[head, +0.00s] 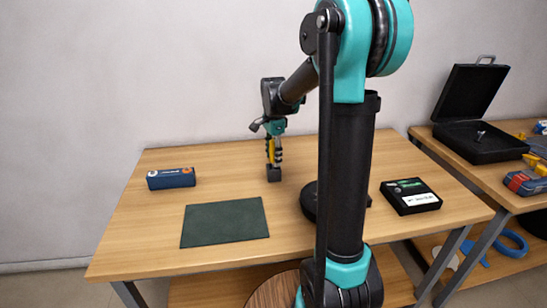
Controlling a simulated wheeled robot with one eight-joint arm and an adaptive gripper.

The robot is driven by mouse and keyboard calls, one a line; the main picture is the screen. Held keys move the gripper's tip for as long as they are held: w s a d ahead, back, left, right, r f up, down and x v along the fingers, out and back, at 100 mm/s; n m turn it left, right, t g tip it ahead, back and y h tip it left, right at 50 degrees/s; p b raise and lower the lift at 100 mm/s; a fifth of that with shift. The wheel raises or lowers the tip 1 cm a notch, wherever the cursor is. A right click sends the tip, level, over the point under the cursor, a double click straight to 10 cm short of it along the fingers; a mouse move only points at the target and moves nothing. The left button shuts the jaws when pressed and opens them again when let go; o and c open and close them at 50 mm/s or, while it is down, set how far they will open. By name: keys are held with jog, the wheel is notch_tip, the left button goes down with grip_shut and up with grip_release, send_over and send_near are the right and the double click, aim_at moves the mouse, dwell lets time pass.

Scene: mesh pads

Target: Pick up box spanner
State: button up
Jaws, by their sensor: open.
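My gripper (273,172) points down over the back middle of the wooden table (160,230), left of my arm's column. It is open, and its fingertips look dark and close to the tabletop. Yellow and silvery parts show between the teal wrist and the fingertips; I cannot tell whether they belong to the gripper or to a tool standing there. I cannot make out the box spanner for certain. A small silvery piece (480,134) shows in the open black case (470,148) on the right table, too small to identify.
A blue box (171,178) lies at the table's left, and a dark green pad (225,222) at the front. A black box (410,196) lies at the right. A round dark thing (309,203) is partly hidden by my arm. The right table (515,172) stands beside, across a narrow gap.

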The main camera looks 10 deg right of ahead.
grip_shut()
jog(key=shift+r, duration=0.1)
dwell(0.4)
